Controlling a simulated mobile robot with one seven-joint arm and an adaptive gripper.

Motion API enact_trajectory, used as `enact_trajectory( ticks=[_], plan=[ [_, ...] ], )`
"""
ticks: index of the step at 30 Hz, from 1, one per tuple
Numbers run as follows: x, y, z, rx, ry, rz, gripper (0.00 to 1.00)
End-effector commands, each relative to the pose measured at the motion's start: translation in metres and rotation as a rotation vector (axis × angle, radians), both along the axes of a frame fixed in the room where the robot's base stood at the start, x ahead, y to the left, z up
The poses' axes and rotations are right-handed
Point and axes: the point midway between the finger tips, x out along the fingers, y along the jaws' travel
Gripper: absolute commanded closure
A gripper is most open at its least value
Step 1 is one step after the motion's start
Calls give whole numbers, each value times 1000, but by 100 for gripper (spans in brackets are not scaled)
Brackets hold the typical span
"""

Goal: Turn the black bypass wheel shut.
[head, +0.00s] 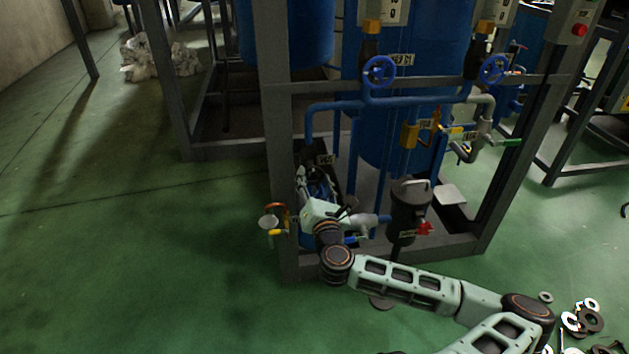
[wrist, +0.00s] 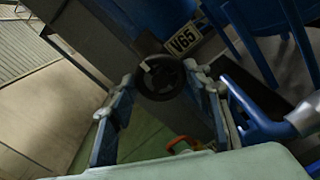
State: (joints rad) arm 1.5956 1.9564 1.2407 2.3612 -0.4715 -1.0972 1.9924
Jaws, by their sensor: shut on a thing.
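The black bypass wheel (wrist: 161,82) sits in the middle of the wrist view, beside a tag reading V65 (wrist: 184,40). My gripper (wrist: 159,76) has one finger on each side of the wheel and is shut on its rim. In the head view my gripper (head: 318,188) reaches in low behind the front post of the frame, just below the V65 tag (head: 325,159). I cannot make out the wheel clearly there, as my gripper and the pipes crowd it.
A grey steel post (head: 277,120) stands close to the left of my gripper. A dark canister (head: 408,210) with a red handle (head: 425,229) stands to the right. Blue wheels (head: 379,71) and pipes are above. Loose rings (head: 588,320) lie on the floor at lower right.

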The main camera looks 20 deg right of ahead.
Motion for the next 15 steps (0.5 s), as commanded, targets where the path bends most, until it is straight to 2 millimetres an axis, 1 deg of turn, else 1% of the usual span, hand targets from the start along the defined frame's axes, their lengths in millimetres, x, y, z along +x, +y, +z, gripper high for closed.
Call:
enact_trajectory(
  ticks=[8,9,13,14,15],
  plan=[
    [0,0,0,5,-1,0,79],
    [0,0,0,5,-1,0,54],
    [0,0,0,4,0,0,39],
    [0,0,0,4,0,0,37],
    [0,0,0,3,0,0,37]
  ],
)
